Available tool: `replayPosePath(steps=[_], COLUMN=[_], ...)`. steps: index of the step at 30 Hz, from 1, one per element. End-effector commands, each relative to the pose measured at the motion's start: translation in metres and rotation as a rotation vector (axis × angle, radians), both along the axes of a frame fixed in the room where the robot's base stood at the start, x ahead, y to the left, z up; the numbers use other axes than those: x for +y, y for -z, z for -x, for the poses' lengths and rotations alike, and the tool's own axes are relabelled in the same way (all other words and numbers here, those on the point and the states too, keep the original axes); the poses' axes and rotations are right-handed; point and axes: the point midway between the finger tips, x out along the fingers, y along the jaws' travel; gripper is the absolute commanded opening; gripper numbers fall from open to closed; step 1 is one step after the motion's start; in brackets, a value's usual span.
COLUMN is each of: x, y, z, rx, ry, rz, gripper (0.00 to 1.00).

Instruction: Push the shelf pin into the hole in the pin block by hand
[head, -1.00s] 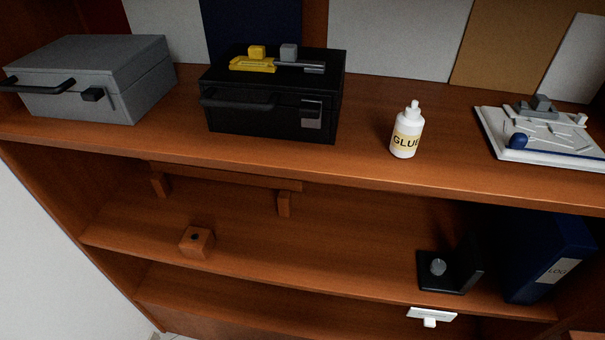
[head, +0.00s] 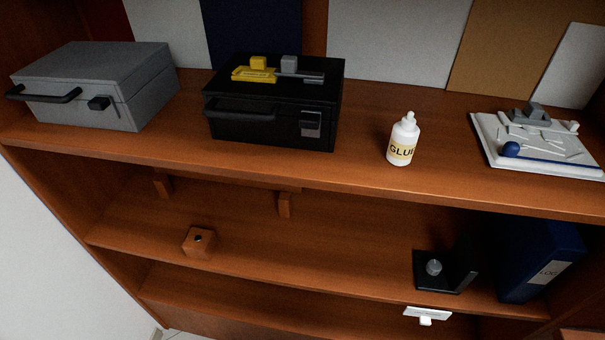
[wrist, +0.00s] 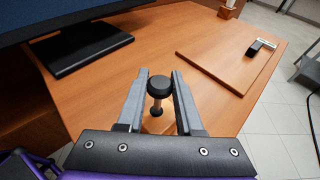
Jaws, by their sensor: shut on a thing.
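The pin block (head: 197,249), a small wooden cube, stands at the left of the middle shelf in the head view. The hole (head: 198,239) shows as a dark spot on its top with a faint light fleck; I cannot tell what the fleck is. I cannot make out a loose shelf pin for sure. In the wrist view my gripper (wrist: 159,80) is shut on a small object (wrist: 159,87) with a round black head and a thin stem. Its lower end is over something wooden and partly hidden by the palm. My gripper does not show in the head view.
The upper shelf holds a grey case (head: 100,85), black box (head: 270,105), glue bottle (head: 402,140) and white board (head: 540,160). A black bookend (head: 455,280) and blue binder (head: 540,262) stand at the right below. The wrist view shows a wooden desk and board (wrist: 225,65).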

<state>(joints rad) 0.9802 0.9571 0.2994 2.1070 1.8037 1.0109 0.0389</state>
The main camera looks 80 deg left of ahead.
Motion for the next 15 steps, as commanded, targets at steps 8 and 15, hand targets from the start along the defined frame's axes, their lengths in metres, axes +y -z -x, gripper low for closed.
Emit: replayPosePath(steps=[8, 15], x=[0.000, 0.000], y=[-0.013, -0.022], z=[0.000, 0.000], rx=[0.000, 0.000], ry=[0.000, -0.001], rz=[0.000, 0.000], gripper=[0.00, 0.00])
